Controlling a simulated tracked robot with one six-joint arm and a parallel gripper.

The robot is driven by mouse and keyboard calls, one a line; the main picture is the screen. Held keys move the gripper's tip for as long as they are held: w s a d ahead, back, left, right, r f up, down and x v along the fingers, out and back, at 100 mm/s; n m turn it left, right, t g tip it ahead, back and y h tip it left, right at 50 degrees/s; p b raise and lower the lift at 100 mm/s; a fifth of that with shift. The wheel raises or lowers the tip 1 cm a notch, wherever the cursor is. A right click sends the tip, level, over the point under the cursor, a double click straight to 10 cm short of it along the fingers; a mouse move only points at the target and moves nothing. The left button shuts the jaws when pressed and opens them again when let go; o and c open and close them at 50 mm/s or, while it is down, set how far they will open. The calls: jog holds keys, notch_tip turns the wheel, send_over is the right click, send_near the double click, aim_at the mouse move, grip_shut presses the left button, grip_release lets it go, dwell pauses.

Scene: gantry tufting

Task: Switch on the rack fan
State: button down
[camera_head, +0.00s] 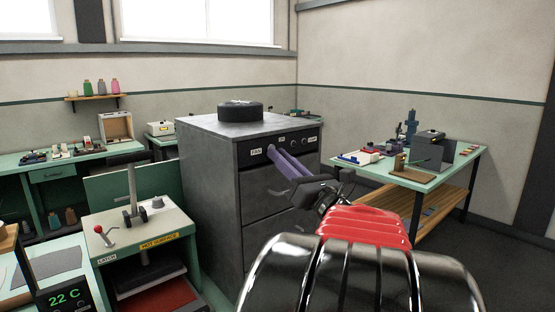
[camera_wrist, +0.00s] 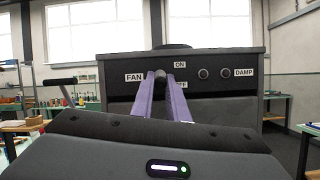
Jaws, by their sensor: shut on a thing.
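The rack is a dark grey metal cabinet (camera_head: 208,165) with a control strip along the top of its front. In the wrist view the strip (camera_wrist: 217,91) carries the labels FAN, ON, OFF and DAMP. The head view shows my gripper (camera_head: 270,150) reaching the strip by the FAN label. The fingers hide much of the switch, and I cannot tell its setting. OFF is partly covered.
Two small round knobs (camera_wrist: 203,73) sit right of the fan switch. A black round fan housing (camera_head: 240,110) lies on the cabinet top. A press marked HOT SURFACE (camera_head: 160,243) stands close at left. A green workbench (camera_head: 440,178) stands at right, with open floor before it.

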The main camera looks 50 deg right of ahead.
jog(key=shift+s+r+g, duration=0.1)
jog(key=shift+r+g, duration=0.05)
jog(key=shift+g, duration=0.15)
jog(key=shift+r+g+y, duration=0.25)
jog(key=shift+r+g, duration=0.15)
jog(key=shift+g, duration=0.65)
jog(key=shift+r+g+y, duration=0.2)
jog(key=shift+r+g, duration=0.15)
jog(key=shift+g, duration=0.75)
jog(key=shift+r+g+y, duration=0.25)
jog(key=shift+r+g, duration=0.15)
jog(key=shift+g, duration=0.95)
jog(key=c, duration=1.9)
grip_release()
jog(key=shift+o, duration=0.2)
jog(key=shift+r, duration=0.1)
jog(key=v, duration=1.3)
jog(key=shift+s, duration=0.35)
